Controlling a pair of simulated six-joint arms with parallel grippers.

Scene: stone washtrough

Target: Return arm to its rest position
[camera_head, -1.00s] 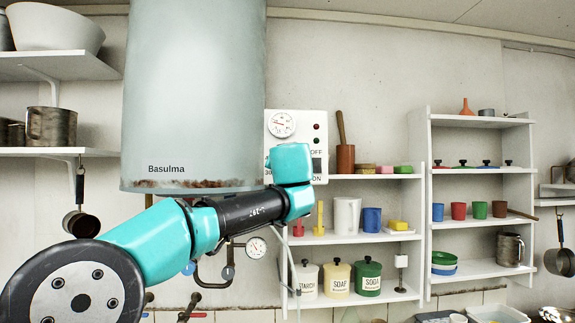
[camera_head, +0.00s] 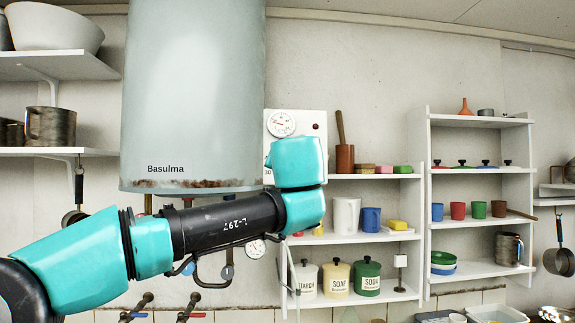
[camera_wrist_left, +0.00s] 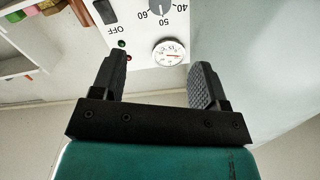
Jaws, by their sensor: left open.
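My left arm comes in from the left in the head view, with teal and black links. Its wrist end is in front of the white control panel (camera_head: 311,128), hiding the panel's lower part. The gripper fingers cannot be made out there. In the left wrist view my left gripper (camera_wrist_left: 158,85) is open, its two dark fingers wide apart with nothing between them. Beyond the fingers are the control panel (camera_wrist_left: 150,25), a round gauge (camera_wrist_left: 168,53) and a numbered knob. My right gripper is not in view.
A large grey boiler tank (camera_head: 195,90) hangs behind the arm. A shelf unit with jars and cups (camera_head: 370,235) stands right of the wrist, and another shelf (camera_head: 480,222) is further right. Pipes and taps (camera_head: 190,305) are below the forearm. A wall shelf (camera_head: 55,66) is at left.

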